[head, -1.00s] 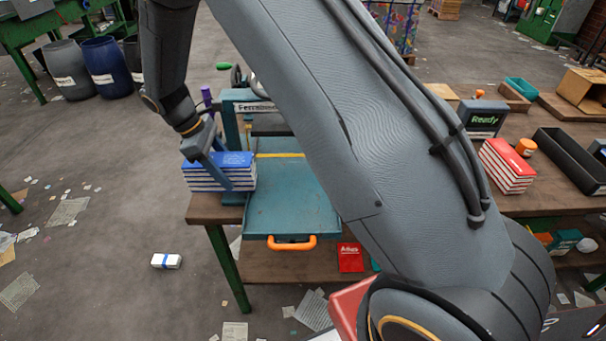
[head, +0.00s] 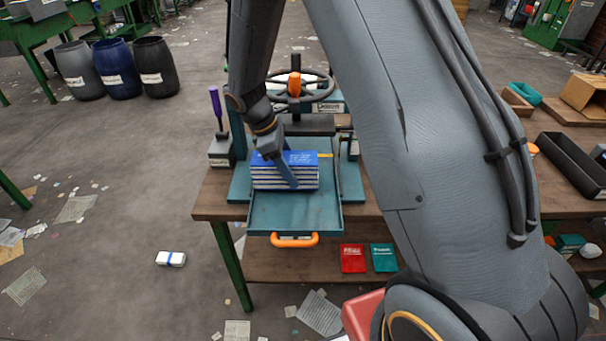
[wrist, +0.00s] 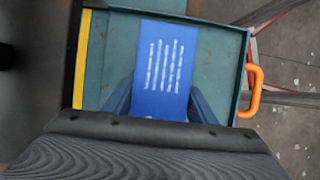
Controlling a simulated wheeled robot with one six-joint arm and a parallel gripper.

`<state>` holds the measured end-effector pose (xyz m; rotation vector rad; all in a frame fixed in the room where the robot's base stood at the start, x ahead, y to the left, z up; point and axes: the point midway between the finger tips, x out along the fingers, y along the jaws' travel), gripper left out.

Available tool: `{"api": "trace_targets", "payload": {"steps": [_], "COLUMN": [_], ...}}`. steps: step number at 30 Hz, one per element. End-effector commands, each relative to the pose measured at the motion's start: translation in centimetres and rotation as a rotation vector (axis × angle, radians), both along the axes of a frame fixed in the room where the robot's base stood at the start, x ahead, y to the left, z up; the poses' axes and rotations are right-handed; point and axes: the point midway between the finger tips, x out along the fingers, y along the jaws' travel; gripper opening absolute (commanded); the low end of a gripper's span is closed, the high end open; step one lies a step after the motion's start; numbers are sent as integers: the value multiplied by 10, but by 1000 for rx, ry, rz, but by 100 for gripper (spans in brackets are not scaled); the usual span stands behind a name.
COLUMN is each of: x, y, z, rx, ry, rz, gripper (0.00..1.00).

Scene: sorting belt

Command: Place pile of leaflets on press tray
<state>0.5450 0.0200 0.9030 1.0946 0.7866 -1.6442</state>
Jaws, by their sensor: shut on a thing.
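The blue-topped pile of leaflets (head: 307,178) is held in my gripper (head: 288,176), over the back left part of the teal press tray (head: 297,220) in the head view. In the wrist view, the pile's blue top (wrist: 160,65) with white print lies between my two fingers (wrist: 160,103). The tray's bare surface (wrist: 218,70) shows on both sides of it. The tray's orange handle (head: 294,241) faces the front. I cannot tell whether the pile's underside touches the tray.
The press with its handwheel (head: 300,92) stands behind the tray. A purple-handled tool (head: 216,105) stands at its left. Red (head: 353,258) and teal (head: 383,257) booklets lie on the lower shelf. A black bin (head: 570,160) is at right. A white packet (head: 171,259) lies on the floor.

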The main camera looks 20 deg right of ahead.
Motion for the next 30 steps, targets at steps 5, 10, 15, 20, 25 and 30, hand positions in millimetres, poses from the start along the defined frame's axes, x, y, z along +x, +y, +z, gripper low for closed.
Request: {"api": "trace_targets", "payload": {"steps": [5,10,15,20,25,30], "x": [-3,-2,-3,-3,-3,-3], "y": [-21,-20,-19,-19,-20,-20], "z": [-5,-16,-14,-17,-18,-18], "rx": [1,0,0,1,1,1], "ry": [-1,-2,-2,-1,-1,-1], "rz": [9,9,9,9,9,9], "gripper": [13,13,13,13,70,70]}}
